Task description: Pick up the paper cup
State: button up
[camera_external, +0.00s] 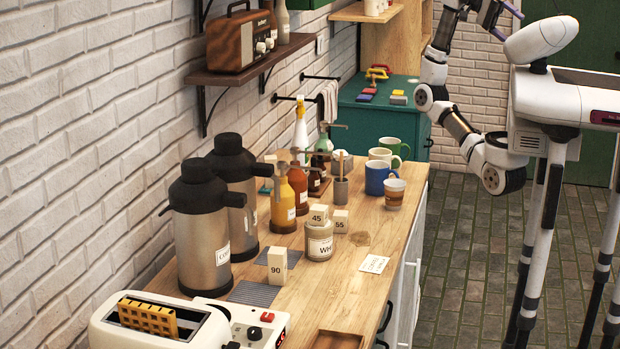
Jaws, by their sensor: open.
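The paper cup (395,194) is brown and whitish with a banded side. It stands upright near the right edge of the wooden counter (345,285), just in front of a blue mug (378,178). My gripper (509,27) is at the top of the picture, with purple-edged fingers, partly cut off by the frame. It is open and appears empty, well above and to the right of the cup and apart from it. My folded arm stands right of the counter.
White and green mugs (395,149) stand behind the blue mug. Left of the cup are a stirrer holder (341,191), syrup bottles (283,205), a jar (319,241) and large dispensers (201,228). A toaster (155,325) is at front.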

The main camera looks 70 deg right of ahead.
jog(key=w+a+f+m+t+y, duration=0.25)
jog(key=w+a+m, duration=0.3)
jog(key=a, duration=0.35)
jog(key=w+a+f+m+t+y, duration=0.1)
jog(key=w+a+f+m+t, duration=0.3)
jog(key=w+a, duration=0.45)
jog(key=w+a+f+m+t+h+p, duration=0.2)
jog(key=w+a+f+m+t, duration=0.15)
jog(key=w+f+m, duration=0.45)
jog(key=m+t+h, duration=0.1)
jog(key=m+h, duration=0.3)
jog(key=h, duration=0.4)
send_over(395, 183)
jog(key=s+a, duration=0.1)
jog(key=a, duration=0.2)
notch_tip(395, 183, down, 23)
jog(key=shift+n+y, duration=0.25)
jog(key=shift+w+f+b, duration=0.15)
jog(key=shift+f+b, duration=1.15)
jog(key=shift+f, duration=2)
jog(key=shift+w+f+b, duration=0.15)
jog(key=shift+f+b, duration=1.15)
jog(key=shift+f, duration=2)
